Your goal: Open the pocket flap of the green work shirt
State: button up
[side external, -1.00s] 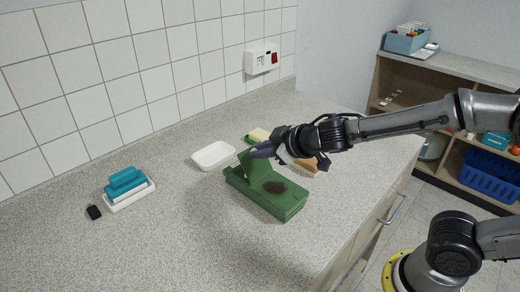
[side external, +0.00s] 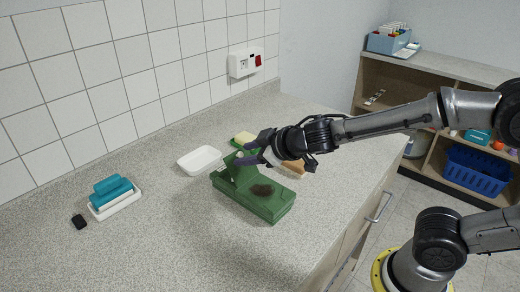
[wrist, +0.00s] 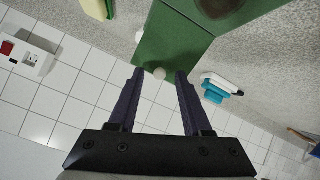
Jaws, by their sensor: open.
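The green work shirt (side external: 262,204) lies as a folded block on the counter, with a dark brown patch (side external: 262,190) on top. Its pocket flap (side external: 245,176) stands raised at the back left of the block, with a small pale button (side external: 238,155) near its upper edge. In the wrist view the flap (wrist: 172,40) and button (wrist: 160,73) show too. My gripper (side external: 244,153) is open at the flap's upper edge. In the wrist view its fingertips (wrist: 159,72) stand on either side of the button, with gaps; whether they touch the flap, I cannot tell.
A white dish (side external: 200,160) stands behind the shirt at left. A yellow-and-green sponge (side external: 243,138) and a tan item (side external: 295,167) lie close to my gripper. A white tray with teal blocks (side external: 114,196) and a black item (side external: 79,222) are at left. The front counter is clear.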

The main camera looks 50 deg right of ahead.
jog(key=v, duration=1.3)
jog(key=shift+s+r, duration=0.15)
jog(key=shift+s, duration=0.05)
